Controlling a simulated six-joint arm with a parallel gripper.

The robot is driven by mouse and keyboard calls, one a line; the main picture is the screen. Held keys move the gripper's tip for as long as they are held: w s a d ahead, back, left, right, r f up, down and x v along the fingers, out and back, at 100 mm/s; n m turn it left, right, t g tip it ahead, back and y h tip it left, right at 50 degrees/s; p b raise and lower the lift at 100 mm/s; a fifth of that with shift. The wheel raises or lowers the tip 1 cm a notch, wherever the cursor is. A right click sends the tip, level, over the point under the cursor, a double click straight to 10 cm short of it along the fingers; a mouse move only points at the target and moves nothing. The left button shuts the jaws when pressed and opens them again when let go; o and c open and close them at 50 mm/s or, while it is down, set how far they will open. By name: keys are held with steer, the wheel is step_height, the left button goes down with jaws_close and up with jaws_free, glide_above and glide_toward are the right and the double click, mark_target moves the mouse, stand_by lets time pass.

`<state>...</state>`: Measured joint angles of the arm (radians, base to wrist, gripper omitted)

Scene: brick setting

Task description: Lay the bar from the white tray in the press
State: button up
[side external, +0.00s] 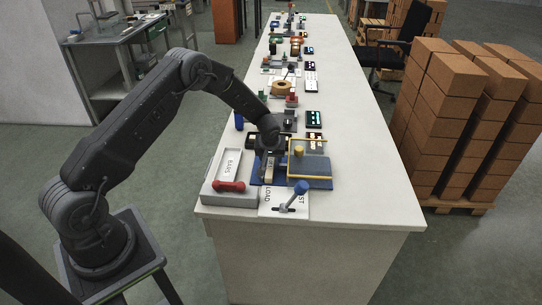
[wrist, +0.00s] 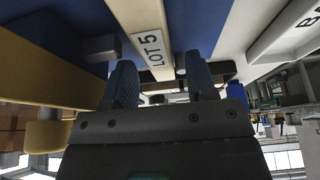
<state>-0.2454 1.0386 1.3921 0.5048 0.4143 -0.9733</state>
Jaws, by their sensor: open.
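A cream bar marked "LOT 5" (wrist: 150,45) lies on the blue base of the press (wrist: 75,22) in the wrist view. The bar also shows below my gripper in the side view (side external: 269,173). My gripper (wrist: 160,80) is open, its two fingers apart on either side of the bar's near end; whether they touch it I cannot tell. In the side view, my gripper (side external: 268,155) is low over the left part of the press (side external: 318,183), which has a yellow frame. The white tray (side external: 208,190), labelled "BARS", stands to its left; no bar shows in it.
A red handle-like piece (side external: 229,186) lies at the tray's front. A blue-knobbed lever (side external: 302,187) stands on a white plate marked "LOAD" at the front. Several small devices line the bench behind. The bench's right side (side external: 375,180) is clear.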

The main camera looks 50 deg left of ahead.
steer(key=shift+r, duration=0.1)
steer(key=shift+r, duration=0.3)
steer(key=v, duration=1.3)
step_height(320, 180, up, 9)
steer(key=m, duration=0.2)
glide_above(270, 169)
steer(key=s+d, duration=0.3)
steer(key=s, duration=0.1)
steer(key=s+d+r+m+t+h, duration=0.1)
steer(key=s+d+r+m, duration=0.1)
steer(key=s+d+r, duration=0.5)
steer(key=s+d+r+m+h, duration=0.1)
steer(key=s+d+r+m, duration=0.1)
steer(key=s, duration=0.8)
steer(key=s+d+r+m+t+h, duration=0.1)
steer(key=s+d+r+m, duration=0.1)
steer(key=s, duration=0.7)
steer(key=shift+s+r+m, duration=0.2)
steer(key=shift+s+m, duration=0.15)
steer(key=shift+m, duration=0.15)
